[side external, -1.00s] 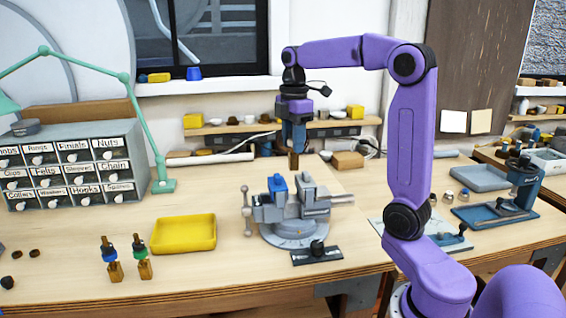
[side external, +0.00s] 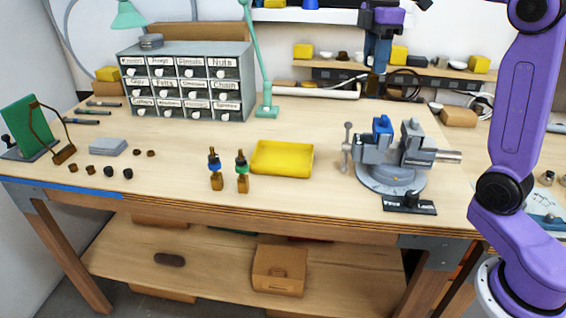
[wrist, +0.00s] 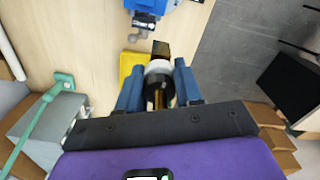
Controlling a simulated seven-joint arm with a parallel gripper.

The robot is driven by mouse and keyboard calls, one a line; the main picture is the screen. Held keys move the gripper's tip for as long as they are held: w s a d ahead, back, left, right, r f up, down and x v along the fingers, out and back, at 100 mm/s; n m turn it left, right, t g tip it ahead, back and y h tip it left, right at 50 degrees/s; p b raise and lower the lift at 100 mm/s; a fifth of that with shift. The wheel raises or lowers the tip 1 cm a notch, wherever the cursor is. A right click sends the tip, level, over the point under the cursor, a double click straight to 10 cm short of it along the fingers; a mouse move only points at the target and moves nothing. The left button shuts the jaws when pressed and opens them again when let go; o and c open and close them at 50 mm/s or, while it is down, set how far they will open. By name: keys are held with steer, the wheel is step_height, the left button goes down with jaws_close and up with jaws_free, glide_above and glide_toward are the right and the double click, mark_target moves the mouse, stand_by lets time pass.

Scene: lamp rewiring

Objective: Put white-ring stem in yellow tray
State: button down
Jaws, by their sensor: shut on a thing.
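The white-ring stem (wrist: 158,68) is dark with a white band and brass-coloured ends. In the wrist view it lies between the fingers of my gripper (wrist: 157,80), which is shut on it. In the side view my gripper (side external: 374,68) is high above the bench near the vise, with the brown stem end (side external: 372,88) hanging below the fingers; the white ring cannot be made out there. The yellow tray (side external: 281,157) stands empty on the bench, left of the vise. Part of the tray (wrist: 127,66) also shows in the wrist view, partly hidden by the stem and a finger.
A grey-blue vise (side external: 391,165) stands right of the tray, with a black label plate (side external: 409,204) in front. Two stems, blue-ring (side external: 215,170) and green-ring (side external: 241,172), stand left of the tray. A drawer cabinet (side external: 188,82) and green lamp (side external: 266,110) are behind.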

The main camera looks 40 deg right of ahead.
steer(key=w+a, duration=0.2)
steer(key=a, duration=0.6)
step_height(320, 180, down, 11)
steer(key=shift+w+a+f, duration=0.25)
steer(key=shift+w+f, duration=1.95)
steer(key=shift+w, duration=0.05)
steer(key=shift+w+a+f, duration=0.25)
steer(key=shift+w+f, duration=1.9)
steer(key=shift+w, duration=0.15)
steer(key=shift+w+a+f, duration=0.25)
steer(key=shift+w+f, duration=1.95)
steer(key=shift+w, duration=0.05)
steer(key=shift+f, duration=0.15)
steer(key=c, duration=0.8)
jaws_free()
steer(key=shift+o, duration=0.2)
